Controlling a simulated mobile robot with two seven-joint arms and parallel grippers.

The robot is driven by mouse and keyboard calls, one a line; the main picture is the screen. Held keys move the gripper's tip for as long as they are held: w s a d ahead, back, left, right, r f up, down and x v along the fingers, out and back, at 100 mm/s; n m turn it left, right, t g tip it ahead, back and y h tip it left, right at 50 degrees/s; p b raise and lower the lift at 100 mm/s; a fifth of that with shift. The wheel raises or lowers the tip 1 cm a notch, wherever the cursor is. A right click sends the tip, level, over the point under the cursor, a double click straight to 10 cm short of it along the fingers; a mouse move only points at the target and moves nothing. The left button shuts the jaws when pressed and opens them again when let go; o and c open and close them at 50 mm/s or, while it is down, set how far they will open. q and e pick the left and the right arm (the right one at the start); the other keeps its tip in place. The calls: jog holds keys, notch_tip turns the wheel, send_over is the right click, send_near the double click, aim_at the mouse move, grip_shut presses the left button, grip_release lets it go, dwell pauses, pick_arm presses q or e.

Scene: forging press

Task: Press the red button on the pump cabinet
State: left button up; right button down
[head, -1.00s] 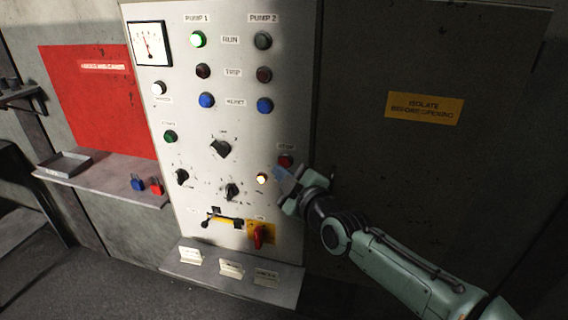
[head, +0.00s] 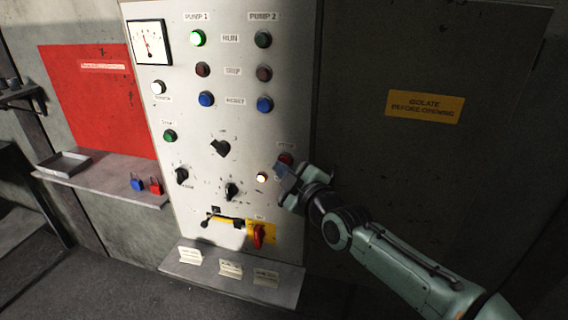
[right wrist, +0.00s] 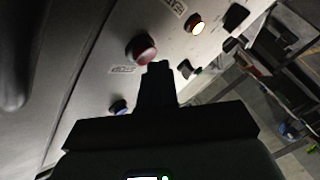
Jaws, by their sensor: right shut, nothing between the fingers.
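The red button (head: 285,158) is on the lower right of the pale pump cabinet (head: 290,100), under a small label. In the head view it is partly covered by my right gripper (head: 279,171). In the right wrist view the round red button (right wrist: 141,48) stands out from the panel, just above and left of the closed fingertips (right wrist: 158,67). My right gripper is shut and empty, close in front of the panel beside the button. I cannot tell whether it touches the button. My left gripper is not in view.
A lit round lamp (head: 262,177), dark selector knobs (head: 231,191) and a red switch handle on a yellow plate (head: 258,235) are close by. A ledge (head: 215,278) with white cards runs below. A dark door (head: 430,190) stands right of the panel.

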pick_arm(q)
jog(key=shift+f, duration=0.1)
pick_arm(e)
jog(key=shift+w+d, duration=0.15)
jog(key=shift+w, duration=0.3)
dwell(0.4)
jog(key=shift+s, duration=0.1)
pick_arm(q)
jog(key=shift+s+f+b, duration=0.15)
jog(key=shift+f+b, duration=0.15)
jog(key=shift+b, duration=0.1)
pick_arm(e)
jog(key=shift+s+a, duration=0.25)
jog(key=shift+s, duration=0.45)
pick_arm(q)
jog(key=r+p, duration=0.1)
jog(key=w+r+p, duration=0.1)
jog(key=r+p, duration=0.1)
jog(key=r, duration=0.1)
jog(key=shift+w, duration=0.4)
pick_arm(e)
jog(key=s, duration=0.1)
jog(key=s+a, duration=0.1)
jog(key=s, duration=0.2)
jog(key=shift+s+a, duration=0.25)
jog(key=shift+s, duration=0.05)
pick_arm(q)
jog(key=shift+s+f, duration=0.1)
pick_arm(e)
jog(key=shift+s, duration=0.1)
